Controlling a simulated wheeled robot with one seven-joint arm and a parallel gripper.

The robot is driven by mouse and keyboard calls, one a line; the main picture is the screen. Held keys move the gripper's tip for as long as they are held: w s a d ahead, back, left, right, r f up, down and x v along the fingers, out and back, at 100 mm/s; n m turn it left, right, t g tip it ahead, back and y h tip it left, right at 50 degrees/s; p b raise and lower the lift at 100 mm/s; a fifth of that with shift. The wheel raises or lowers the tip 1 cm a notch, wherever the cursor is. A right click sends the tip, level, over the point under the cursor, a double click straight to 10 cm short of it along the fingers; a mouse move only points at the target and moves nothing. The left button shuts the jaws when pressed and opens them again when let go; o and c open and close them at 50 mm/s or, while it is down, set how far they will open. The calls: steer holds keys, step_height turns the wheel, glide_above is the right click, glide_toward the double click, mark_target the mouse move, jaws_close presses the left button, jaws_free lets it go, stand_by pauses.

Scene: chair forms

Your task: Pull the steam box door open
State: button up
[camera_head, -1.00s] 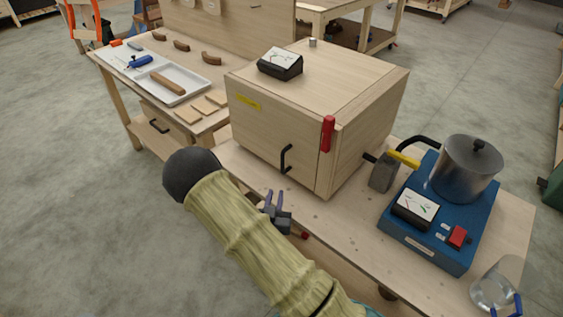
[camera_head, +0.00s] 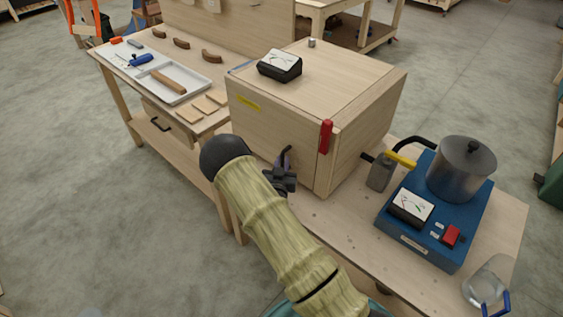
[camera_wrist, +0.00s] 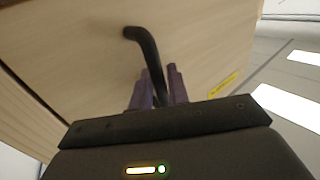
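The steam box (camera_head: 270,125) is a pale wooden box on the bench. Its front door (camera_wrist: 75,60) looks closed, and a red latch (camera_head: 325,137) stands upright at the door's right edge. My gripper (camera_head: 284,160) is at the black door handle. In the wrist view the bent handle (camera_wrist: 148,50) runs down from the door between my two purple fingers (camera_wrist: 160,88). A finger lies on each side of it, close to it. I cannot tell whether they press on it. In the head view the gripper hides most of the handle.
A blue hot plate (camera_head: 425,240) with a steel pot (camera_head: 460,172) stands right of the box, beside a grey can (camera_head: 380,172). A glass jar (camera_head: 485,280) stands at the bench's front right. A gauge (camera_head: 280,65) sits on the box. A second table with a white tray (camera_head: 190,95) is left.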

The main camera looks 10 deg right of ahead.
jaws_close()
steer(key=shift+a, duration=0.15)
